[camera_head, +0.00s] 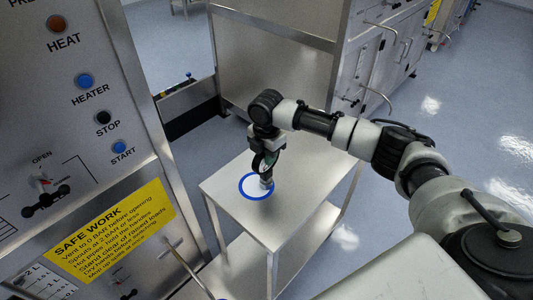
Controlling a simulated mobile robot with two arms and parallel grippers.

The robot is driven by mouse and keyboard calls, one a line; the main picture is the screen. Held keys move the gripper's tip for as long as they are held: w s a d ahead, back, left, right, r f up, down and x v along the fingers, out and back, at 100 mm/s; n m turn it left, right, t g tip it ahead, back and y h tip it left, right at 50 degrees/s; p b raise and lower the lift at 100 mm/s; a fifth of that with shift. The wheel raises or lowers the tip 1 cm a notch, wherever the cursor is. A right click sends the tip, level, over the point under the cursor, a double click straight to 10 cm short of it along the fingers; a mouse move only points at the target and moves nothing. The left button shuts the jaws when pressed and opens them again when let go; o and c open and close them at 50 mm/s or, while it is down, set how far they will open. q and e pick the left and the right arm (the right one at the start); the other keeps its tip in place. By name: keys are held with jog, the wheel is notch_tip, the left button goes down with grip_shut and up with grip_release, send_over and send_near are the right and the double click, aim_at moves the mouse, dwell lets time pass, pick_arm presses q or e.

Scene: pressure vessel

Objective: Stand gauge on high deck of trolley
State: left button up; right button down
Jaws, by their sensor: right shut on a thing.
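The trolley is a metal cart with an upper deck (290,210) and a lower shelf (235,262). A blue ring (243,190) is marked on the upper deck. My right gripper (265,165) points down over the deck and is shut on the gauge (267,183), a small piece with a round dark-rimmed dial and a pale lower end. The gauge is at the right part of the ring. I cannot tell whether its lower end touches the deck. The gripper hides part of the gauge. My left gripper is not in view.
A control panel (85,130) with buttons and a yellow safety sign (115,225) stands close on the left. A steel cabinet (285,65) stands behind the trolley. The blue floor at the right (470,120) is clear.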

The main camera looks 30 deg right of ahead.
jog(key=shift+r, duration=0.1)
jog(key=c, duration=1.4)
grip_release()
jog(key=shift+f, duration=0.2)
jog(key=o, duration=0.4)
jog(key=shift+o, duration=0.2)
jog(key=shift+s, duration=0.1)
notch_tip(320, 180, up, 12)
jog(key=shift+r+b, duration=0.2)
jog(key=shift+b, duration=0.75)
